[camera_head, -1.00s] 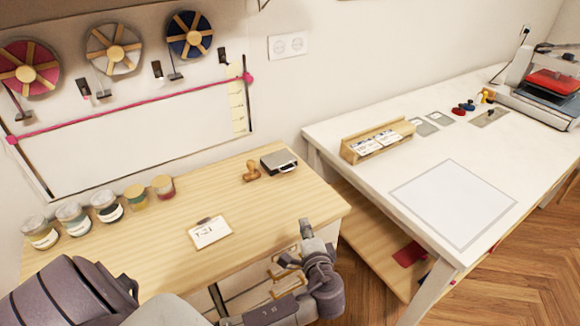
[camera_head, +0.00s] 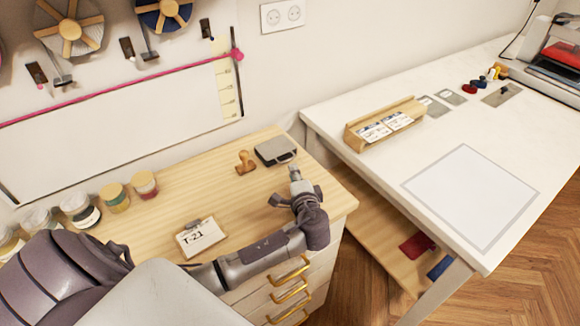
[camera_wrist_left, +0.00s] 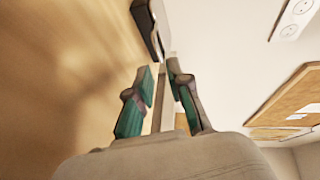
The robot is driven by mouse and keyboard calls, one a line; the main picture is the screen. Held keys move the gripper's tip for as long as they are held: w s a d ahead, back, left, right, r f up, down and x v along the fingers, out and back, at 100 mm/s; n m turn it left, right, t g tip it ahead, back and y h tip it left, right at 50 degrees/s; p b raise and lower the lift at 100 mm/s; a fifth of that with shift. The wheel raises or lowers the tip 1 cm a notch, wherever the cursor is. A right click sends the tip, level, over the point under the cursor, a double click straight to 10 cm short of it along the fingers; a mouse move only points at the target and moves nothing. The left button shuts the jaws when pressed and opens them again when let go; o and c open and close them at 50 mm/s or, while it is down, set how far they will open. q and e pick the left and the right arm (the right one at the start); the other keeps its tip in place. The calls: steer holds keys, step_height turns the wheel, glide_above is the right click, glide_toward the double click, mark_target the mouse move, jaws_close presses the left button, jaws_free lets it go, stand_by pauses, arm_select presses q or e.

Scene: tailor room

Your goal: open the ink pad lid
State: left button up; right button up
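The ink pad (camera_head: 275,150), a dark grey flat case with a black front edge, lies at the back right of the wooden cabinet top; its lid looks shut. My left gripper (camera_head: 294,175) is just in front of it, over the cabinet's right part, apart from it. In the left wrist view the ink pad (camera_wrist_left: 146,26) shows at the top, beyond the fingertips. The left gripper's green-padded fingers (camera_wrist_left: 161,72) stand apart with nothing between them. My right gripper is not in view.
A wooden stamp (camera_head: 245,162) stands just left of the ink pad. A T-21 card on a clip (camera_head: 202,237) lies on the cabinet top (camera_head: 190,185). Several jars (camera_head: 115,198) line the back left. A white table (camera_head: 370,180) with a card holder (camera_head: 385,125) is on the right.

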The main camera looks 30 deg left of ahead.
mark_target(279, 151)
arm_select(q)
steer(key=b+x, duration=0.1)
steer(key=x, duration=0.1)
steer(key=b+x, duration=0.1)
steer(key=x, duration=0.2)
steer(key=shift+a+f, duration=0.1)
steer(key=shift+f, duration=0.15)
steer(key=shift+w+a, duration=0.2)
steer(key=shift+w, duration=0.1)
steer(key=shift+w+a+b, duration=0.3)
steer(key=shift+a, duration=0.05)
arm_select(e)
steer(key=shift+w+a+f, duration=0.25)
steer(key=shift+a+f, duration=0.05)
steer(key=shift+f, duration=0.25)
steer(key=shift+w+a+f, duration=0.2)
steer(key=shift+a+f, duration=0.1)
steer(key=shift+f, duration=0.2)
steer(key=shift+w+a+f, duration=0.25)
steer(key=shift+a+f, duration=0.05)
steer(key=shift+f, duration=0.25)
arm_select(q)
jaws_close()
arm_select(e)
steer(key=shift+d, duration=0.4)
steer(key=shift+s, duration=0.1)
